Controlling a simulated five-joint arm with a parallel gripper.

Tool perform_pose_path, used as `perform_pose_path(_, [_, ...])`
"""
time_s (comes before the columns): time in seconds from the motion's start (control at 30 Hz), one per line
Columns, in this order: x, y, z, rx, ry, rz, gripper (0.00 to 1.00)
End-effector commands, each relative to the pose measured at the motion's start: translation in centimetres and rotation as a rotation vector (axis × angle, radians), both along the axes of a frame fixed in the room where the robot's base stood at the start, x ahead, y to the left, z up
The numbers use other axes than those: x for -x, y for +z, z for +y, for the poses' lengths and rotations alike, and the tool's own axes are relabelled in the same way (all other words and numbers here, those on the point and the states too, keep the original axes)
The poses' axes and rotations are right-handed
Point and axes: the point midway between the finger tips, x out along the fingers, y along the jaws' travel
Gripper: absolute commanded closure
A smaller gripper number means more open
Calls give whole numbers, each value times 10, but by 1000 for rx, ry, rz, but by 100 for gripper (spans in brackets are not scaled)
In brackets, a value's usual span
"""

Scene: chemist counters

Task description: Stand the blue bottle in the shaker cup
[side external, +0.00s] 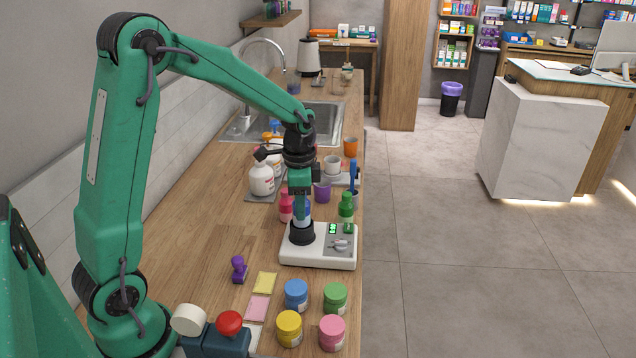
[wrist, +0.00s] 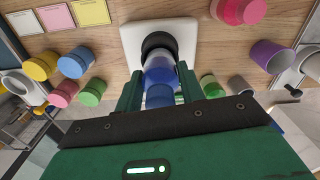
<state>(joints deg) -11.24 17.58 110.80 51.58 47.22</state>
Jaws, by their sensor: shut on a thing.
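The blue bottle (wrist: 160,72) is between the two green fingers of my gripper (wrist: 159,84) in the wrist view. In the side view my gripper (side external: 300,192) points straight down and holds the bottle (side external: 303,212) upright, directly over the shaker cup. The black shaker cup (side external: 302,234) stands on a white shaker base with a small display. In the wrist view the cup's dark rim (wrist: 157,41) shows just past the bottle's lower end. The bottle's foot is at the cup's mouth; I cannot tell how deep it sits.
A pink bottle (side external: 286,206) and a green bottle (side external: 346,207) stand close behind the shaker base (side external: 318,257). Blue, green, yellow and pink jars (side external: 332,333) and a purple stamp (side external: 239,270) are nearer the camera.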

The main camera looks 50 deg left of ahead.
Motion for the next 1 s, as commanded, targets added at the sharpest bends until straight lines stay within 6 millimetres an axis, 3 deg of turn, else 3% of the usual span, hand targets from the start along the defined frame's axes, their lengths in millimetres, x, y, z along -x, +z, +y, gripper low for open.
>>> perform_pose_path(0.2, [0, -19, 0, 0, 0, 1, 85])
perform_pose_path(0.83, [0, -27, 0, 0, 0, 1, 85])
perform_pose_path(0.87, [0, -27, 0, 0, 0, 1, 58])
perform_pose_path(0.93, [0, -27, 0, 0, 0, 1, 44])
perform_pose_path(1.0, [0, -27, 0, 0, 0, 1, 40])
